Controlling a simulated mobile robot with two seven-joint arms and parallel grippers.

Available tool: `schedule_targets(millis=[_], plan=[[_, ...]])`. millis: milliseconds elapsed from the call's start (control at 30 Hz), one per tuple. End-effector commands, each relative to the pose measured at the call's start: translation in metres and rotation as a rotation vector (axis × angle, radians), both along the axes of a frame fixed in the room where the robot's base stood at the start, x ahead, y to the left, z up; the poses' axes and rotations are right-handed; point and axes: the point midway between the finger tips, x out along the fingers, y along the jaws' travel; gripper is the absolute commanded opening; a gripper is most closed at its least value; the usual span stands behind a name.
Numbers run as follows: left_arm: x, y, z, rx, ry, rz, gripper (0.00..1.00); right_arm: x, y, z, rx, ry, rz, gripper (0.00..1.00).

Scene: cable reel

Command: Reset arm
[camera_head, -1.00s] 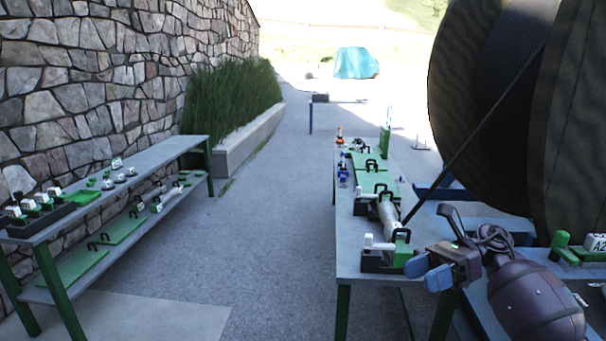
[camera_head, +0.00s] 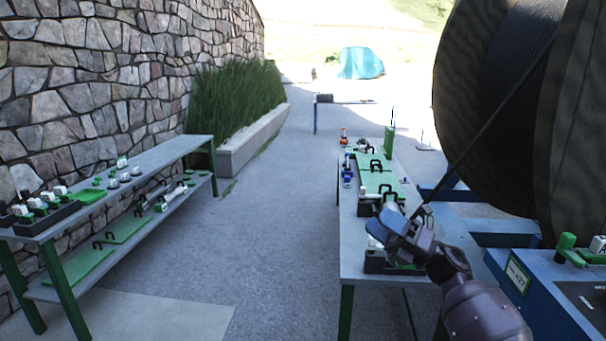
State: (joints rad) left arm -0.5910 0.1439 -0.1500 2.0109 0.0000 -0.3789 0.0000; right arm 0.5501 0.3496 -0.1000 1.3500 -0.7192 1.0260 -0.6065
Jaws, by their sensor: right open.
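My right gripper (camera_head: 385,228) reaches in from the lower right, over the near end of the right-hand bench (camera_head: 352,262). Its blue-tipped fingers are open, and I see nothing held between them. The gripper hides part of the black and green clamp fixture (camera_head: 376,264) and what lies in it. I cannot tell whether it touches them. The large dark cable reel (camera_head: 570,120) fills the upper right. A black cable (camera_head: 490,125) slants from it down behind my gripper. My left gripper is out of view.
Green plates with black handles (camera_head: 378,184) and small tools lie farther along the right-hand bench. A two-level bench (camera_head: 150,170) with parts stands left by the stone wall. A blue stand (camera_head: 535,285) is at the lower right. The grey path between the benches is clear.

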Motion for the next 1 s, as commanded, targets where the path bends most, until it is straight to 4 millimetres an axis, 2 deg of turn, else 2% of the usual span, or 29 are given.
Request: schedule_targets(millis=[133, 267, 367, 500, 700, 1000], plan=[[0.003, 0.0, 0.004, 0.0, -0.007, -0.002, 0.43, 0.034, -0.023, 0.01, 0.189, 0.227, -0.115, 0.55], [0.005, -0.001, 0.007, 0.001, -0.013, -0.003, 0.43, 0.062, -0.047, 0.01, 0.364, 0.437, -0.202, 0.55], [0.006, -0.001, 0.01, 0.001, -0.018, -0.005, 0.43, 0.08, -0.066, 0.003, 0.503, 0.604, -0.259, 0.55], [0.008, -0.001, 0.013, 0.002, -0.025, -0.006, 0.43, 0.102, -0.091, -0.016, 0.699, 0.84, -0.329, 0.55], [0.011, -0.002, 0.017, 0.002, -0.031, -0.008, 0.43, 0.117, -0.114, -0.048, 0.925, 1.122, -0.406, 0.55], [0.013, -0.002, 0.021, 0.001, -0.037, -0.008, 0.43, 0.121, -0.13, -0.09, 1.147, 1.41, -0.482, 0.55]])
